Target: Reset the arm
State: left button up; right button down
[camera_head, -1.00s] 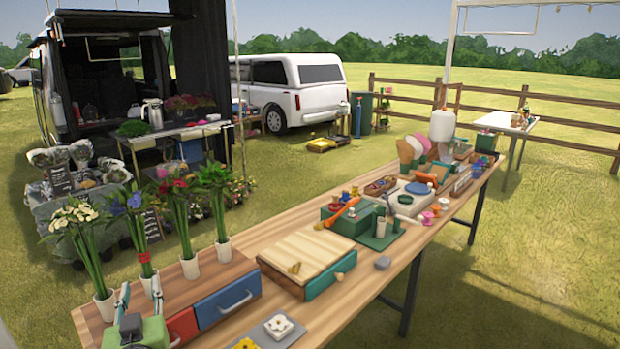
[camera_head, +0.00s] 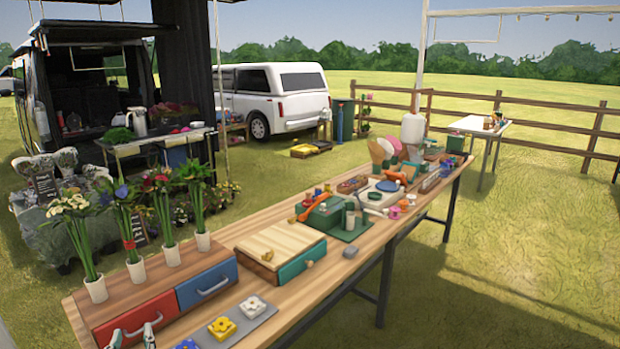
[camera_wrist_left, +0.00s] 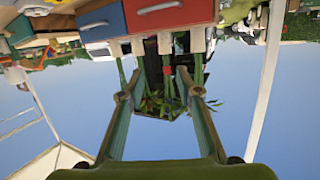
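My left gripper (camera_head: 131,338) shows only its fingertips at the bottom left edge of the head view, in front of the red drawer (camera_head: 135,320). In the left wrist view, which is upside down, its two fingers (camera_wrist_left: 158,93) stand wide apart with nothing between their tips. Beyond the fingers are flower stems, white vases (camera_wrist_left: 165,43) and the drawer fronts. The rest of my left arm is hidden below the head view. My right gripper is in neither view.
A grey tray (camera_head: 262,317) with yellow and white flower pieces lies to the right. A wooden-topped box (camera_head: 280,243) and a cluttered table stretch farther right. Grass beside the table is clear.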

pick_arm(q)
jog(key=s+d+f+m+g+h, duration=0.2)
jog(key=s+d+f+g, duration=0.3)
jog(key=s, duration=0.5)
jog(key=s+d+f+m+g+h, duration=0.25)
jog(key=s+d+f, duration=0.25)
jog(key=s+f, duration=0.35)
jog(key=s+d+f+m+g+h, duration=0.25)
jog(key=s+d+f, duration=0.3)
jog(key=s, duration=0.55)
notch_tip(320, 180, down, 28)
jog(key=s+g, duration=0.2)
jog(key=s+a+f+g, duration=0.1)
jog(key=s+a+f, duration=0.2)
jog(key=s+f, duration=1.1)
jog(key=shift+s+f, duration=0.35)
jog(key=shift+s, duration=0.7)
